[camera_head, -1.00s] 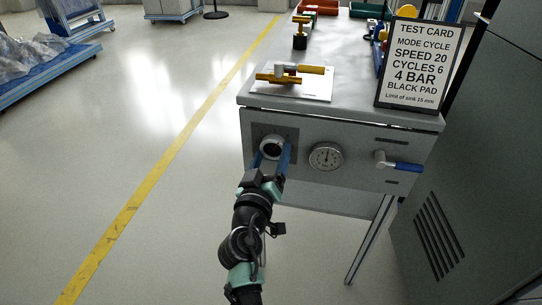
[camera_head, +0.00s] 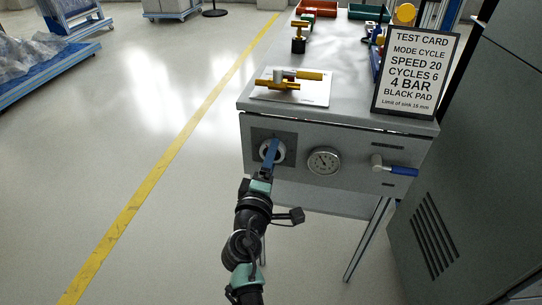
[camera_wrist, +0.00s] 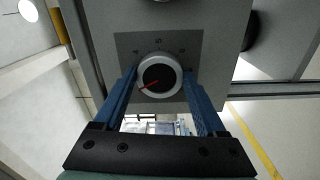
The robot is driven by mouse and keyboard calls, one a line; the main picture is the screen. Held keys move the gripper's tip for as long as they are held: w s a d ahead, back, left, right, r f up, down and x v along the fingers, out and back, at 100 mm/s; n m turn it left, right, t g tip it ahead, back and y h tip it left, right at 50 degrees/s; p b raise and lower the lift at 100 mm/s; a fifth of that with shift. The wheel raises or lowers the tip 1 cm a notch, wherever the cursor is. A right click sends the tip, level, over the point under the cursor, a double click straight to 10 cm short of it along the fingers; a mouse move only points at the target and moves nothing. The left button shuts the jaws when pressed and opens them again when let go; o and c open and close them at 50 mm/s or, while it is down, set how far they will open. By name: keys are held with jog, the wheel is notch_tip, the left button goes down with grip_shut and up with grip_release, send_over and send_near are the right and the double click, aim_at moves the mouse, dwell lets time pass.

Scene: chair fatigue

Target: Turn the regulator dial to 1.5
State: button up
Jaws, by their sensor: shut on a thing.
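The regulator dial (camera_head: 281,153) is a round knob with a pale rim on a dark square plate, on the bench's front panel. In the wrist view the dial (camera_wrist: 158,93) has a dark face with a red pointer toward the picture's lower left.
A round pressure gauge (camera_head: 324,161) and a blue-handled lever (camera_head: 400,169) sit right of the dial. The test card (camera_head: 413,72) and a brass fitting (camera_head: 285,84) are on the bench top (camera_head: 345,60).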

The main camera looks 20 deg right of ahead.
jog(key=shift+n+p, duration=1.3)
jog(key=shift+n, duration=2.6)
jog(key=o, duration=1.3)
jog(key=p+v, duration=0.2)
jog(key=v, duration=1.1)
jog(key=shift+a, duration=0.1)
